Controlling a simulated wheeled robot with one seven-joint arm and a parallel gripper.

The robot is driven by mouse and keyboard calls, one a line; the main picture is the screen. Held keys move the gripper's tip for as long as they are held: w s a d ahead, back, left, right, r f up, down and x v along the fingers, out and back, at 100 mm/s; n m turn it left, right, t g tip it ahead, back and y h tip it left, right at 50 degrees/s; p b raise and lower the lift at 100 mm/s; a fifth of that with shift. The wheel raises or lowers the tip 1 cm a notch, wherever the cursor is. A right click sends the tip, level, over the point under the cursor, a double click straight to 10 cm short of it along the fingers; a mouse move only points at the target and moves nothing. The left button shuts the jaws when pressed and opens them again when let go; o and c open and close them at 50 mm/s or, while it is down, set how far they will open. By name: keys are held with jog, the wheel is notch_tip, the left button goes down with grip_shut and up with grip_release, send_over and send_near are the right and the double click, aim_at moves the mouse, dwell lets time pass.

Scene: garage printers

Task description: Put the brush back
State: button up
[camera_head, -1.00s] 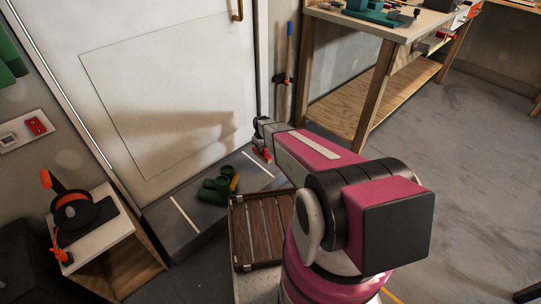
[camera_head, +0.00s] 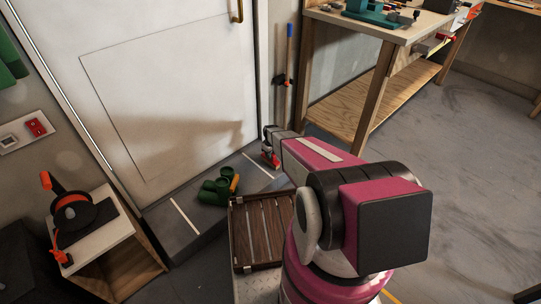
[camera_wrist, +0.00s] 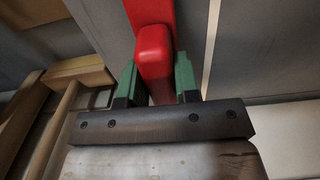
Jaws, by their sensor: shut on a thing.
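My gripper (camera_wrist: 155,85) is shut on a red handle (camera_wrist: 154,50), which I take to be the brush; its green fingers sit on either side of it. In the head view the red brush (camera_head: 270,159) hangs at the end of my arm, over the grey step by the white door. Its bristles cannot be made out, and my arm hides part of the gripper there. A long pole with a blue top (camera_head: 290,45) stands against the wall behind, near a dark wall holder (camera_head: 282,80).
A slatted wooden crate (camera_head: 236,255) lies just in front. A workbench (camera_head: 372,90) with a low shelf stands at the right. A small cabinet (camera_head: 125,232) carries an orange-black reel (camera_head: 75,213). The floor at right is clear.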

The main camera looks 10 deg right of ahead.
jog(key=shift+f, duration=0.1)
jog(key=o, duration=1)
jog(key=shift+c, duration=0.2)
notch_tip(320, 180, up, 12)
jog(key=s+r+m, duration=0.6)
jog(key=s+r, duration=1.8)
jog(key=s, duration=0.4)
jog(key=shift+s+m, duration=0.15)
jog(key=shift+m, duration=0.25)
